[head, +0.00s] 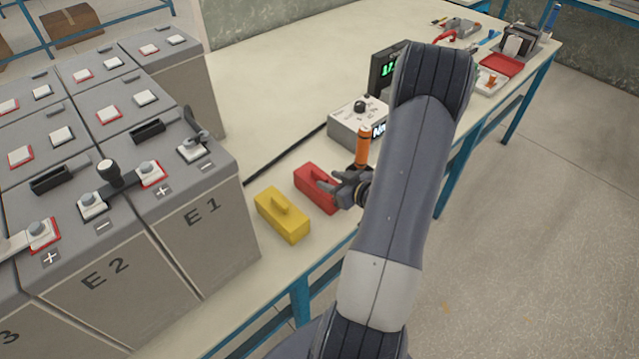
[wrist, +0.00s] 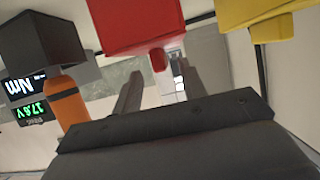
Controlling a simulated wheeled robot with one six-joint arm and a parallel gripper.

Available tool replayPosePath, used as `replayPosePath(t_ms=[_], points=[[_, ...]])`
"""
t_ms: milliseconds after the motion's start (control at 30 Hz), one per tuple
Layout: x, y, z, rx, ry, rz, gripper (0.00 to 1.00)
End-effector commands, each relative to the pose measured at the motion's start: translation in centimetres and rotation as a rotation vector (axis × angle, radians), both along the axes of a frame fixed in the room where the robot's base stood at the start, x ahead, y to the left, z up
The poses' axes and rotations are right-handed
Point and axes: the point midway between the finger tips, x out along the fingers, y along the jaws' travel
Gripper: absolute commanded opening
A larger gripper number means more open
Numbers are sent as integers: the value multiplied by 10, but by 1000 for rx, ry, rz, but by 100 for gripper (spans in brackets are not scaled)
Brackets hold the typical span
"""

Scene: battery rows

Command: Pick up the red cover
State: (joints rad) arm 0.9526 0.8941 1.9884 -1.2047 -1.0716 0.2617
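The red cover (head: 313,183), a block with a raised handle, lies on the cream table beside the yellow cover. My gripper (head: 328,190) is at its right side, with the fingertips at the handle. In the wrist view the red cover (wrist: 132,24) fills the top middle, and its handle points down toward the gap between my fingers. My gripper (wrist: 158,85) is open there, its two grey fingers apart on either side of the handle's line. I cannot tell whether a finger touches the cover. Part of the cover's right side is hidden by the gripper in the head view.
A yellow cover (head: 282,217) lies close to the left of the red one. An orange-handled tool (head: 363,147) stands upright just behind my gripper, near a grey control box (head: 352,122). Grey battery blocks (head: 200,210) stand at the left.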

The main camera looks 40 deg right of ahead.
Motion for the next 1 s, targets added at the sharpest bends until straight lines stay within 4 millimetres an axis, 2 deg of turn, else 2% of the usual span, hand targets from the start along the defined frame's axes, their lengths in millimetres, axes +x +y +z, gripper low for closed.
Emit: replayPosePath(t_ms=[400,667,1000], points=[[47,8,-13,0,1,2,40],[49,8,-15,0,1,0,40],[49,8,-15,0,1,0,13]])
